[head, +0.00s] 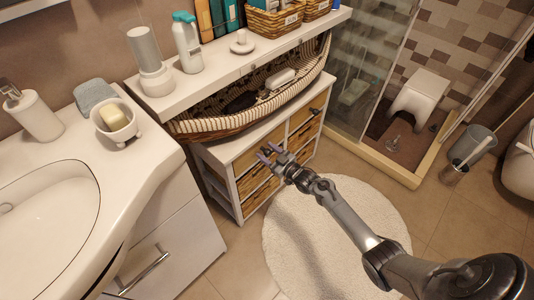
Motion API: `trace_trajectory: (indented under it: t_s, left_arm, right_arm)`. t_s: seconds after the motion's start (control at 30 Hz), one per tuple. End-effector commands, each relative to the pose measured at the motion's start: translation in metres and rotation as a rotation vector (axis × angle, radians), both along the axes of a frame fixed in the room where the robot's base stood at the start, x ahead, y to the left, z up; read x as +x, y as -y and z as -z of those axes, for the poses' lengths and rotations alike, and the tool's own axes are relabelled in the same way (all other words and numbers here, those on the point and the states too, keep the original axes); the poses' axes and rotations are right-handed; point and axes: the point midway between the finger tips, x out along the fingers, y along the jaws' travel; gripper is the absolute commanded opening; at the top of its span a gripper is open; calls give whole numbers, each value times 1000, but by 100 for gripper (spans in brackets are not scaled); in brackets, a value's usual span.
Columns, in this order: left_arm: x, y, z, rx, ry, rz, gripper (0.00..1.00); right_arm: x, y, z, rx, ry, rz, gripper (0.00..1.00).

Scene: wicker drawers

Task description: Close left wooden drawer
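A white-framed cabinet (239,205) with wicker and wooden drawer fronts stands under the white shelf. The upper left drawer (248,157) is partly covered by my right gripper, and I cannot tell how far it stands out. The lower left drawer (257,195) is below it. My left gripper is not in view.
A boat-shaped wicker basket (215,127) sits on the cabinet. The washbasin counter (140,165) is at left, with a handled white cabinet front (185,245) below. A round white rug (290,255) lies under my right arm. The glass shower enclosure (365,60) is at back right.

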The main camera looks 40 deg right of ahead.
Motion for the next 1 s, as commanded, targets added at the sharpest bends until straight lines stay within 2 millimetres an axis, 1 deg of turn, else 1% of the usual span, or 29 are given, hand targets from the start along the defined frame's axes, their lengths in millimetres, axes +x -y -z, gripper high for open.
trace_trajectory:
  t_s: [0.23, 0.37, 0.47, 0.6, 0.8, 1.0]
  left_arm:
    - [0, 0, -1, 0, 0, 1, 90]
    - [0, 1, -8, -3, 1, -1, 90]
    - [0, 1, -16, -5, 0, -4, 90]
    - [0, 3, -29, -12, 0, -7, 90]
    - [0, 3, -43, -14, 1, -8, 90]
    - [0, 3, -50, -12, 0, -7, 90]
  right_arm:
    - [-1, 0, -1, 0, 0, -1, 56]
    - [-10, 1, -2, 0, -1, -1, 56]
    - [-24, 2, -3, -1, -2, -1, 56]
    - [-48, 4, -3, -1, -3, 0, 56]
    - [-81, 7, -3, 0, -3, 0, 56]
    - [-102, 9, -1, 0, -2, -1, 56]
